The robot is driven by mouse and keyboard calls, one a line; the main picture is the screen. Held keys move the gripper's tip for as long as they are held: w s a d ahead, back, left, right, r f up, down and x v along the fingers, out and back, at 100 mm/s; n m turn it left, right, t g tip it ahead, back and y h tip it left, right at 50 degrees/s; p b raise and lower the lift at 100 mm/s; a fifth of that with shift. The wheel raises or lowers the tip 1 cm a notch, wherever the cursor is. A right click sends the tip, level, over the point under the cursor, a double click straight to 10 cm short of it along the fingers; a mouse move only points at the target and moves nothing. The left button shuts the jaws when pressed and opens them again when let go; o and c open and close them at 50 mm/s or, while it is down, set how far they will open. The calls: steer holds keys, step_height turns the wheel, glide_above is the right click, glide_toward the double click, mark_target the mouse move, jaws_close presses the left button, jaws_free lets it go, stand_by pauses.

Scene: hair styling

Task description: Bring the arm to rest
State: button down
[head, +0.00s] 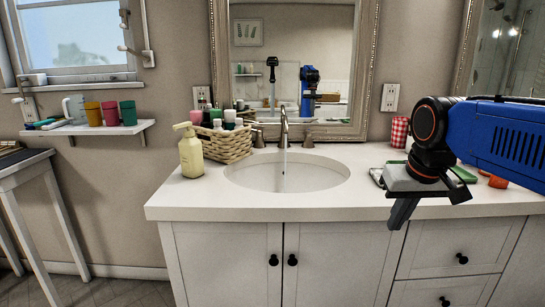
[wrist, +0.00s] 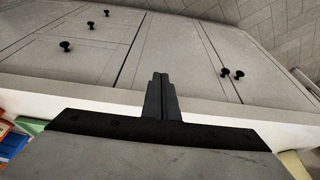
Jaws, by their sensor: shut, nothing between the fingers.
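My gripper (head: 402,213) is at the right in the head view, at the end of my blue and black arm. It points down in front of the counter's front edge, with its fingers at the height of the cabinet fronts. In the wrist view my gripper's fingers (wrist: 160,95) are together, with nothing between them. The cabinet doors and drawers with black knobs lie beyond the fingers there.
A green tray (head: 377,177) lies partly behind my gripper. Open floor lies at the lower left.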

steer(key=s+d+f+t, duration=0.1)
steer(key=s+f, duration=1.2)
steer(key=f, duration=0.1)
steer(key=shift+s+d, duration=0.15)
steer(key=shift+s, duration=0.2)
